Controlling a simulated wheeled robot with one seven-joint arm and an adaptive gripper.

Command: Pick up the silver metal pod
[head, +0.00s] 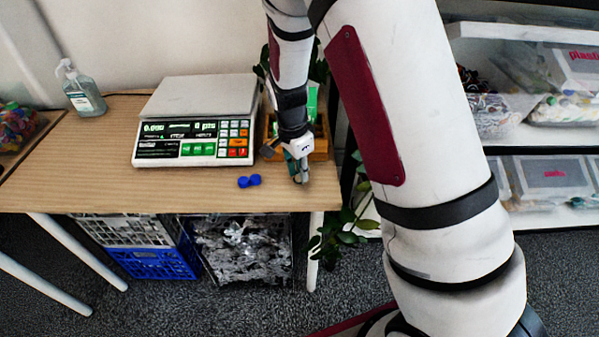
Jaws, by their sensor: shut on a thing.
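My gripper (300,177) is at the right end of the wooden table, pointing down, with its fingertips low near the tabletop. It is shut on a small silver-grey thing, which looks like the silver metal pod. The fingers hide most of the pod, so its shape is hard to make out. I cannot tell whether it touches the table.
A counting scale (195,120) stands further left, and a wooden box (319,147) is behind the gripper. A sanitizer bottle (82,92) stands at the back left. The table's front edge is close.

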